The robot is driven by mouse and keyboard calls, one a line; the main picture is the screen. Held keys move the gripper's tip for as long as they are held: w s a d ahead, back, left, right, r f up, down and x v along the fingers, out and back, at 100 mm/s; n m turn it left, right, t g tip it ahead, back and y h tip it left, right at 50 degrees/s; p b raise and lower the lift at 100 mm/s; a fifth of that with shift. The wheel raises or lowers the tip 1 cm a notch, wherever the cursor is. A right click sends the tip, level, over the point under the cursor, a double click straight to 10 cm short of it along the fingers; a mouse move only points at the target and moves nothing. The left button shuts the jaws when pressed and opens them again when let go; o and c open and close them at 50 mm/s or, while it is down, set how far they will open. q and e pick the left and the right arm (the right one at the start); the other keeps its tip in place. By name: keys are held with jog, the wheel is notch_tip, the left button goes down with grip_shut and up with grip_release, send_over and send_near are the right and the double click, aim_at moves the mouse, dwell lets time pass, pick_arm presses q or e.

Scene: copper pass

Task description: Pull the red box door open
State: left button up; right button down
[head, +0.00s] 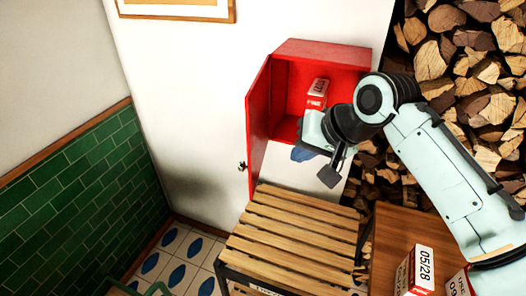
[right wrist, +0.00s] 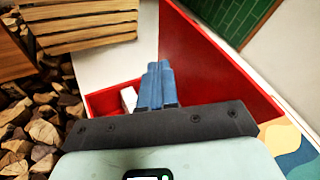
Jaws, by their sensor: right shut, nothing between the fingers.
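The red box (head: 318,50) is fixed to the white wall, and its door (head: 257,125) stands open, swung out to the left. A small dark knob (head: 242,166) shows at the door's lower outer edge. My right gripper (head: 304,153) is in front of the lower part of the open box, to the right of the door. In the right wrist view its blue fingers (right wrist: 155,85) are together and empty, with the red door panel (right wrist: 205,60) beside them, apart from the knob. My arm hides the box's lower right part. My left gripper is not in view.
A red and white carton (head: 317,94) stands inside the box. A slatted wooden bench (head: 290,235) is below it. A brown table (head: 395,225) with more cartons (head: 417,270) is at the lower right. Stacked firewood (head: 470,60) fills the right side.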

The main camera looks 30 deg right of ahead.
jog(key=f, duration=0.1)
jog(key=b, duration=0.1)
send_near(255, 171)
notch_tip(255, 171, down, 3)
jog(key=d, duration=0.2)
jog(key=w+a, duration=0.1)
jog(key=w+a+p, duration=0.1)
jog(key=a, duration=0.1)
jog(key=shift+w+f, duration=0.1)
jog(key=shift+w, duration=0.15)
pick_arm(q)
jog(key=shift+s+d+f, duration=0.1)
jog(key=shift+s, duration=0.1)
pick_arm(e)
jog(key=shift+s, duration=0.1)
jog(key=shift+d, duration=0.1)
